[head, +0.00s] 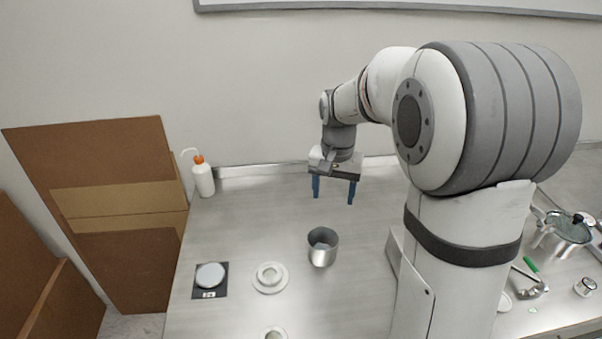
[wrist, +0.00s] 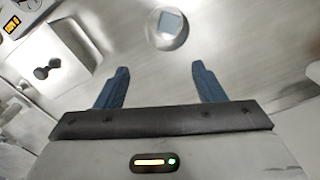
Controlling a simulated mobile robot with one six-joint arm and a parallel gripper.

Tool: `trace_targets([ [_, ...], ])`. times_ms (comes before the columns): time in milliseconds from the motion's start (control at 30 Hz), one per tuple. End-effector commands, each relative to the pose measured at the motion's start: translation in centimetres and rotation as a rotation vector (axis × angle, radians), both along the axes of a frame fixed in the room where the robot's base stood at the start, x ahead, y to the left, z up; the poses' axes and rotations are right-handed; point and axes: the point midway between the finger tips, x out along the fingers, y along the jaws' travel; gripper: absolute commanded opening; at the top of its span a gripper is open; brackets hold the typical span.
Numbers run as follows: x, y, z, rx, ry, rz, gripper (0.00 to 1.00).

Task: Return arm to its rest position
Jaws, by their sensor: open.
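My gripper (head: 334,190) is open, with its two blue fingers pointing down above the back of the table. Nothing is between the fingers in the wrist view (wrist: 158,85). My arm is extended out over the table. A metal cup (head: 322,248) stands on the table in front of and below the gripper, apart from it. The cup also shows beyond the fingertips in the wrist view (wrist: 150,36), with a pale bluish square patch inside it. My arm hides part of the table on the right.
A scale (head: 209,281) and a white ringed disc (head: 270,278) lie left of the cup. A wash bottle (head: 203,177) stands at the back left. A lidded pot (head: 562,238) and small tools are at the right. Brown boards (head: 115,160) lean against the wall. The table's back middle looks clear.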

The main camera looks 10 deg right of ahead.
Motion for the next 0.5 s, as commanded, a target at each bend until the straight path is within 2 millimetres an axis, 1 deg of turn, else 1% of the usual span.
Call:
trace_targets([
  [67, -0.1, 0.0, 0.1, 0.0, -0.002, 0.002, 0.63],
  [133, -0.6, 0.0, 0.4, 0.0, -0.01, 0.011, 0.63],
  [233, -2.4, 0.0, 1.4, -0.001, -0.035, 0.043, 0.63],
  [267, -3.2, 0.0, 1.8, -0.002, -0.045, 0.057, 0.63],
  [367, -6.4, -0.1, 3.1, -0.007, -0.088, 0.115, 0.63],
  [500, -11.2, -0.1, 4.1, -0.018, -0.149, 0.204, 0.63],
])
